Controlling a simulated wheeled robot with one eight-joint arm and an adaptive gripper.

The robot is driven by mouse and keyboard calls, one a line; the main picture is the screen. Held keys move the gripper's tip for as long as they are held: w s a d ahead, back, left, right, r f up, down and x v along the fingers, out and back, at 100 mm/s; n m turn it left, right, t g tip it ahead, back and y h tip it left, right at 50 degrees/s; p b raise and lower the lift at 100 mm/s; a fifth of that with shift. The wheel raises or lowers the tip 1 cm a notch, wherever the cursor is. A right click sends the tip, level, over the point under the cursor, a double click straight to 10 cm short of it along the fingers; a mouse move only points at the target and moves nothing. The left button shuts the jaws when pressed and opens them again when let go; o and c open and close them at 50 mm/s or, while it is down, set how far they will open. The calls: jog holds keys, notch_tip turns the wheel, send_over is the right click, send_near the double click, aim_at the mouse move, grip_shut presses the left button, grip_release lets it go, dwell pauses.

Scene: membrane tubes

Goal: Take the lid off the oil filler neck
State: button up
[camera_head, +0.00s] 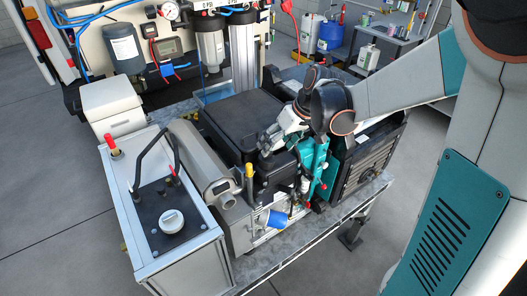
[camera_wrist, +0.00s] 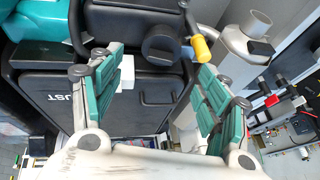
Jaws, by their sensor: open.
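In the wrist view a dark round lid (camera_wrist: 161,44) sits on the oil filler neck at the engine's edge, and the neck below it is hidden. A yellow-topped dipstick (camera_wrist: 201,47) stands just right of it, and this also shows in the head view (camera_head: 249,171). My gripper (camera_wrist: 160,66) is open, its green-padded fingers wide apart on the left and right of the lid, with nothing between the pads. In the head view my gripper (camera_head: 268,148) is over the engine's near top edge and seems to hide the lid.
A grey muffler pipe (camera_head: 219,188) lies left of the engine (camera_head: 243,118). A metal tank (camera_head: 180,262) with a white cap (camera_head: 172,221) stands further left. A blue filter (camera_head: 277,219) juts out at the front. The floor (camera_head: 65,215) at left is clear.

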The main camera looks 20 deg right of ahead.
aim_at(269, 159)
jog(key=shift+p+x, duration=0.35)
jog(key=shift+x, duration=2.8)
jog(key=shift+s, duration=0.15)
jog(key=c, duration=1)
